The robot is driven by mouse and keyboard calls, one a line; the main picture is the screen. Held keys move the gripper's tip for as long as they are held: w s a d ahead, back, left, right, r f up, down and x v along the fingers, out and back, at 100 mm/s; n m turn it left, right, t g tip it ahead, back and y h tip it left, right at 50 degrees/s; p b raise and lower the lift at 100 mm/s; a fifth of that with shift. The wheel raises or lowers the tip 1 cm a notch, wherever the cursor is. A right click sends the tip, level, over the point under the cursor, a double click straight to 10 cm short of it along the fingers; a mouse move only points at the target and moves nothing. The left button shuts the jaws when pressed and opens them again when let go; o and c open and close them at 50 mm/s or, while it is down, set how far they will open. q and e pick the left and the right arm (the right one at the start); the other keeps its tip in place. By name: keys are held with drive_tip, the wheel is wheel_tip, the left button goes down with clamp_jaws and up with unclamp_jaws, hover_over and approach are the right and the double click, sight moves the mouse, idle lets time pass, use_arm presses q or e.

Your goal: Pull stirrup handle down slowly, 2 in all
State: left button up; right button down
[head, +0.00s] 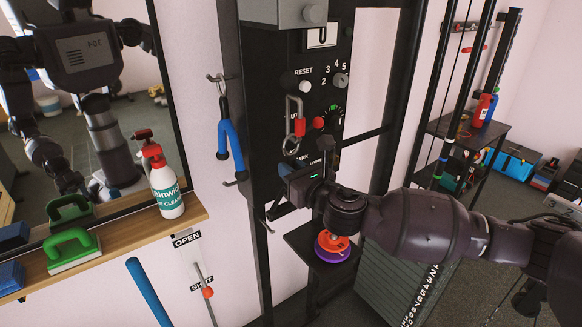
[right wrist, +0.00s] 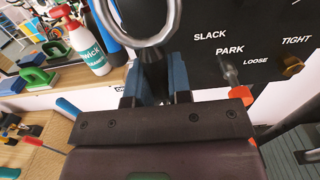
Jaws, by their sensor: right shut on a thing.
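A black machine column (head: 265,110) stands at the centre of the head view. My right gripper (head: 300,180) is just below that ring. In the right wrist view, its blue-padded fingers (right wrist: 155,92) are closed on a dark piece (right wrist: 153,72), apparently the stirrup handle, under the large ring (right wrist: 150,38). The gripper hides most of the handle. A counter window (head: 322,36) on the column reads 0. My left gripper is not directly in view.
The panel carries a RESET knob (head: 305,87) and a numbered dial (head: 340,80). A blue-gripped tool (head: 230,140) hangs at the left. A wooden shelf (head: 135,228) holds a spray bottle (head: 164,185) and a green-handled brush (head: 72,249). Orange and purple discs (head: 332,247) sit below my right wrist.

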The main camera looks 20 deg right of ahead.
drive_tip(key=shift+f, duration=0.15)
drive_tip(key=shift+f+b, duration=0.6)
drive_tip(key=shift+f, duration=0.6)
drive_tip(key=shift+f+b, duration=0.55)
drive_tip(key=shift+f, duration=0.6)
